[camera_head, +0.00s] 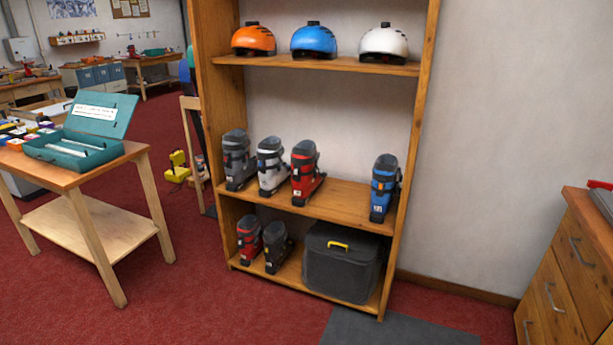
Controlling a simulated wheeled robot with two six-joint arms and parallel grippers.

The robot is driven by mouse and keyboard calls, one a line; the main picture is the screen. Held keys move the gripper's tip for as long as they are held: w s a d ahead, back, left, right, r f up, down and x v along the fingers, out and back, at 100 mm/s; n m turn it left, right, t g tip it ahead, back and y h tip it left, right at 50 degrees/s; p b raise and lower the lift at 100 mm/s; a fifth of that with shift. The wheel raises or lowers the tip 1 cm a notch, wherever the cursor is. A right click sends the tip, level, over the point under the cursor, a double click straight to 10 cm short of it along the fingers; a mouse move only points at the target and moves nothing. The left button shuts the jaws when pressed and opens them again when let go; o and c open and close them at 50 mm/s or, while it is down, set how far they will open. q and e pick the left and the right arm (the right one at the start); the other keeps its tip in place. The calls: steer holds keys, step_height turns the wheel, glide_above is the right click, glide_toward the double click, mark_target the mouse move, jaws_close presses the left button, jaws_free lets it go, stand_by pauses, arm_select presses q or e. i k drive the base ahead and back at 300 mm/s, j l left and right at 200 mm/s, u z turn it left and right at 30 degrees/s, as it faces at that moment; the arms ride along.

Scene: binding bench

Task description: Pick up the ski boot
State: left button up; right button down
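Several ski boots stand upright on a wooden shelf unit. On the middle shelf (344,208) are a grey boot (238,160), a white boot (271,166), a red boot (306,172) and, apart at the right end, a blue boot (384,188). On the bottom shelf are a smaller-looking red boot (249,238) and a dark grey boot (277,246). Neither of my grippers shows in the head view.
Orange (254,40), blue (314,41) and white (384,43) helmets sit on the top shelf. A black box (340,262) fills the bottom shelf's right side. A workbench (130,150) stands left, wooden drawers (570,270) right.

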mark_target(306, 178)
steer(key=i+l, duration=0.2)
steer(key=i, duration=0.2)
steer(key=i+l, duration=0.2)
steer(key=i, duration=0.2)
steer(key=i+l, duration=0.25)
steer(key=i, duration=0.15)
